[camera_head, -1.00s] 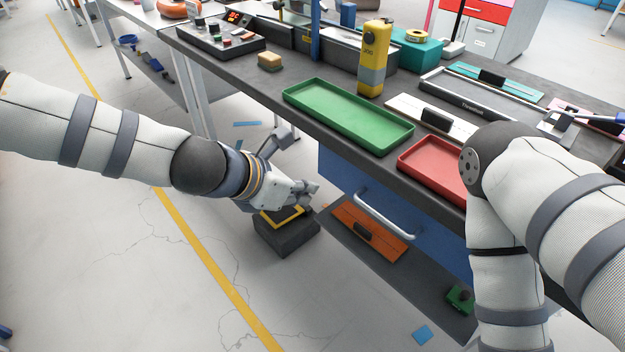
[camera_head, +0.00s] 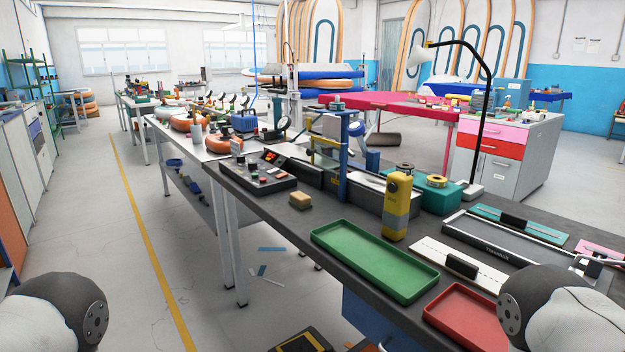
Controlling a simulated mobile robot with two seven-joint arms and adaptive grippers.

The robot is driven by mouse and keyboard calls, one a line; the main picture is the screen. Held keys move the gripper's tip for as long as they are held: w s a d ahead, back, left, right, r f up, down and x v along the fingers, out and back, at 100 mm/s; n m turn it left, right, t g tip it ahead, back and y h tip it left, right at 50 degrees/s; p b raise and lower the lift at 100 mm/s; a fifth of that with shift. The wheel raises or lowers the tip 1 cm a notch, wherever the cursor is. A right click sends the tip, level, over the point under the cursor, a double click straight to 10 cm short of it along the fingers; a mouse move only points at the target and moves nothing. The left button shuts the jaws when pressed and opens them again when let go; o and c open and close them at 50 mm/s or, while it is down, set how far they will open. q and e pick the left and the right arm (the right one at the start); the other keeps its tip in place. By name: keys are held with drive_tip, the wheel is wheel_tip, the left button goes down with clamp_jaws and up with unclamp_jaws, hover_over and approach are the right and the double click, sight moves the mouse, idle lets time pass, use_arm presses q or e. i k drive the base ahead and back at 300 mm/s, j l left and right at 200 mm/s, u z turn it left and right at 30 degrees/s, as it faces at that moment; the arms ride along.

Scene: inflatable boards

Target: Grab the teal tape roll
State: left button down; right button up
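I cannot make out a separate teal tape roll. A teal block (camera_head: 440,201) stands on the dark workbench (camera_head: 300,228), behind the yellow-grey upright device (camera_head: 397,208). A small yellow ring-shaped roll (camera_head: 437,181) sits on top of the block. Another small roll-like thing (camera_head: 405,168) shows just left of it, too small to tell its colour. Only rounded parts of my arms show at the lower left and lower right corners. Both of my grippers are out of view.
A green tray (camera_head: 376,262) and a red tray (camera_head: 470,315) lie along the bench's front edge. A tan block (camera_head: 300,201) and a control box (camera_head: 262,172) are further left. A black lamp (camera_head: 484,110) rises behind. Open floor lies left of the bench.

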sight(333, 107)
drive_tip(key=i+j+z, duration=0.4)
drive_tip(key=j, duration=0.35)
drive_tip(key=i+j+z, duration=0.2)
drive_tip(key=j+z, duration=0.2)
drive_tip(key=j, duration=0.4)
drive_tip(key=i+j+z, duration=0.15)
drive_tip(key=j+z, duration=0.3)
drive_tip(key=j, duration=0.45)
drive_tip(key=j+z, duration=0.4)
drive_tip(key=j, duration=0.45)
